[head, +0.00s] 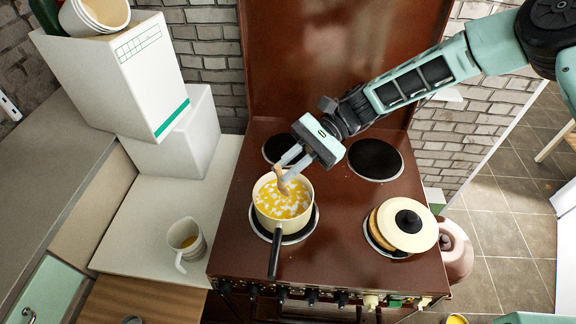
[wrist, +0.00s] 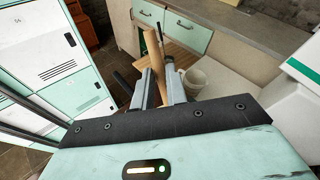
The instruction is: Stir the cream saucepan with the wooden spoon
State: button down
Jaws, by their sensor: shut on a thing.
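The cream saucepan (head: 290,229) sits on the front left burner, its black handle pointing to the front. It holds yellow liquid with pale bits. My gripper (head: 290,163) is above the pan's back rim, shut on the wooden spoon (head: 281,185). The spoon's lower part is over or in the liquid inside the pan; I cannot tell how deep it reaches. In the wrist view the spoon (wrist: 154,55) stands between my two fingers, and the pan is not clearly visible there.
A pink kettle (head: 457,250) is right of the stove.

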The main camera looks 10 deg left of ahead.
jog(key=shift+w+a+f+b, duration=0.1)
jog(key=shift+w+f+b, duration=0.2)
jog(key=shift+f+b, duration=0.35)
jog(key=shift+w+d+f+b, duration=0.1)
jog(key=shift+w+f+b, duration=0.25)
jog(key=shift+f, duration=0.45)
jog(key=shift+w+a+f+b, duration=0.1)
jog(key=shift+w+f+b, duration=0.15)
jog(key=shift+f+b, duration=0.4)
jog(key=shift+w+f, duration=0.1)
jog(key=shift+w, duration=0.1)
